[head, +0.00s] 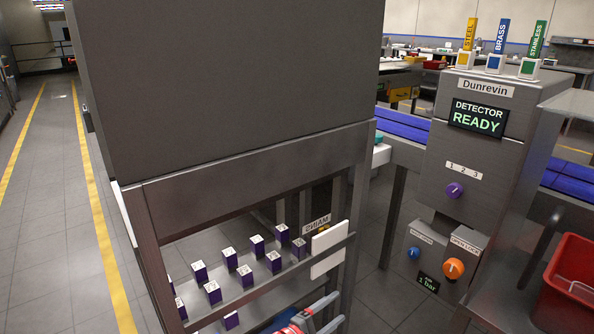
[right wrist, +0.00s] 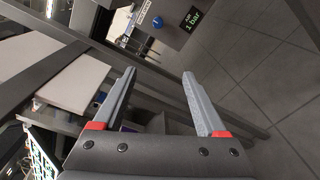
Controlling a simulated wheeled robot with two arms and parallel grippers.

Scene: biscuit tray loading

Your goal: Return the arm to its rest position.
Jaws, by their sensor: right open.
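My right gripper (head: 338,307) is at the bottom edge of the head view, in front of the lower part of the grey steel frame. Its two grey fingers with red bases are apart, with nothing between them. In the right wrist view the same gripper (right wrist: 158,73) points past steel frame bars, with tiled floor to the right. Most of my right arm is out of the picture. My left gripper is in neither view.
A large grey cabinet (head: 225,80) stands close in front, with several purple white-topped boxes (head: 213,293) low in its frame. The detector panel (head: 478,118) reads READY. A red bin (head: 570,280) is at right. Open floor (head: 45,200) lies left.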

